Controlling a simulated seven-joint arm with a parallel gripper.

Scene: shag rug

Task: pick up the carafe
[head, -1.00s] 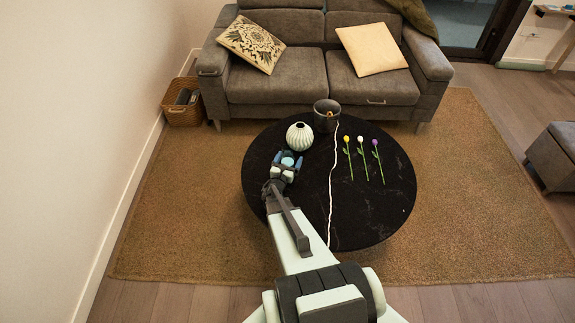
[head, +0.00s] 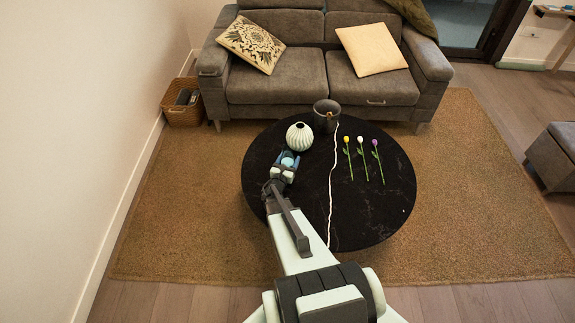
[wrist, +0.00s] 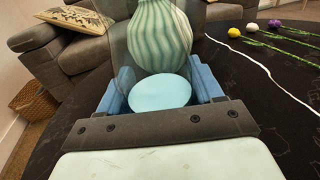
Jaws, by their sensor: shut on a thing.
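The carafe seems to be a clear vessel with a pale blue round part (wrist: 160,94), between my fingers in the wrist view. Its glass walls are faint, and the vase shows through them. In the head view it is a small pale blue patch (head: 288,161) at the end of my arm. My gripper (head: 285,165) is shut on the carafe at the left side of the black round table, with a blue finger on each side of it. I cannot tell whether its base touches the table.
A ribbed pale green vase (head: 299,137) stands just beyond the carafe. A dark pot (head: 327,115) is at the table's back edge. The front right tabletop is clear.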

